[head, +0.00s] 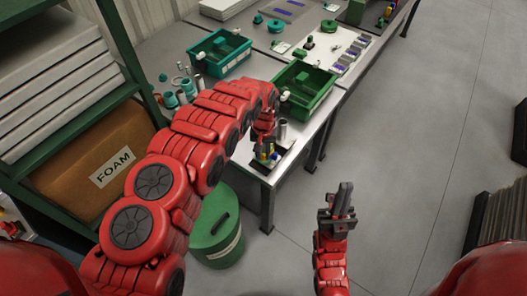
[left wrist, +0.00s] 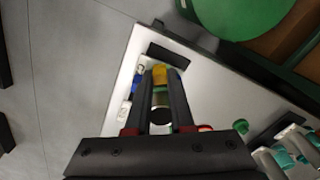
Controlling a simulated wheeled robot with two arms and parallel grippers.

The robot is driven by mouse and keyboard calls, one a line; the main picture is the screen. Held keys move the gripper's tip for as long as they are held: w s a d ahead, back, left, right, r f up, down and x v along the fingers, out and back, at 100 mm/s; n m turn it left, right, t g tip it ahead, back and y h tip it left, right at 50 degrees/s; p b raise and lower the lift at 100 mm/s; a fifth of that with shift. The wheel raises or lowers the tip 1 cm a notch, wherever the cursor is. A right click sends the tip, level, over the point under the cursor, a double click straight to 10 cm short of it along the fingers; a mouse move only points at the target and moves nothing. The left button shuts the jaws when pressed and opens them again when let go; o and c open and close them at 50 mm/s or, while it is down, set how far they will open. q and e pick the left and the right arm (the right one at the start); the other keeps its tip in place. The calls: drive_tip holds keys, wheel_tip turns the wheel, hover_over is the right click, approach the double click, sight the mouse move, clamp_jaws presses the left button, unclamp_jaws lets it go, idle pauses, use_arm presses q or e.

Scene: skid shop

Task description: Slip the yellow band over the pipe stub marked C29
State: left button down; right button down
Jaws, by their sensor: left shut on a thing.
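My left gripper (head: 266,154) is over the near corner of the white-topped table. In the left wrist view its fingers (left wrist: 160,76) are shut on the yellow band (left wrist: 160,73), which shows between the tips. The band is partly hidden by the gripper in the head view (head: 275,156). A grey pipe stub (head: 283,129) stands just behind the gripper. In the left wrist view a round dark opening (left wrist: 160,116) shows between the fingers, nearer the palm. I cannot read any C29 mark. My right gripper (head: 342,196) looks shut and empty, over the floor right of the table.
A green crate (head: 310,91) and a teal crate (head: 219,54) stand behind on the tables. Several teal and metal parts lie at the left. A green drum (head: 216,235) stands below the table's near edge. A foam box (head: 100,160) sits on the left rack.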

use_arm(q)
drive_tip(key=shift+f, duration=0.15)
idle(0.3)
drive_tip(key=shift+f+b, duration=0.35)
drive_tip(key=shift+f, duration=0.05)
drive_tip(key=shift+f, duration=0.2)
idle(0.3)
drive_tip(key=c, duration=0.7)
unclamp_jaws()
drive_tip(key=shift+o, duration=0.2)
drive_tip(key=o, duration=0.4)
drive_tip(key=shift+c, duration=0.2)
drive_tip(key=shift+r, duration=0.2)
